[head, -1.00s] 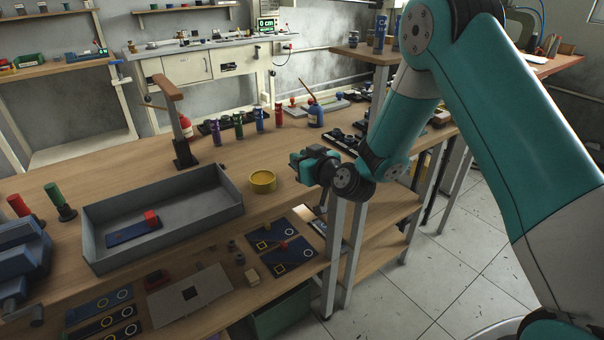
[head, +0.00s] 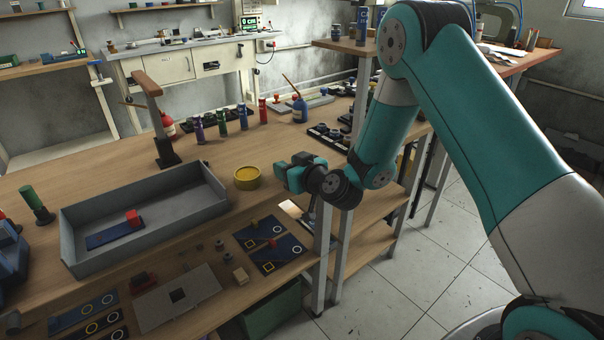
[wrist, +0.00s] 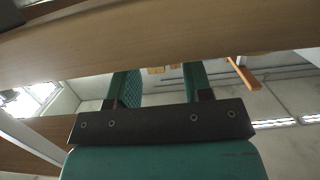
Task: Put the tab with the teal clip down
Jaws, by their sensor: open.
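My gripper (head: 292,178) is at the table's right edge in the head view, to the right of the yellow round dish and apart from it. In the wrist view its two teal fingers (wrist: 160,82) stand apart with nothing visible held between them. I cannot make out a tab with a teal clip in either view. Dark blue boards with rings lie near the front edge; one board (head: 283,262) carries a red block (head: 272,243).
A grey tray (head: 205,208) holds a blue plate with a red block. The yellow dish (head: 247,179) stands right of it. A grey plate (head: 195,312) with a black square lies in front. Coloured cylinders and a blue bottle (head: 299,109) stand behind. A table leg (head: 321,262) is below my gripper.

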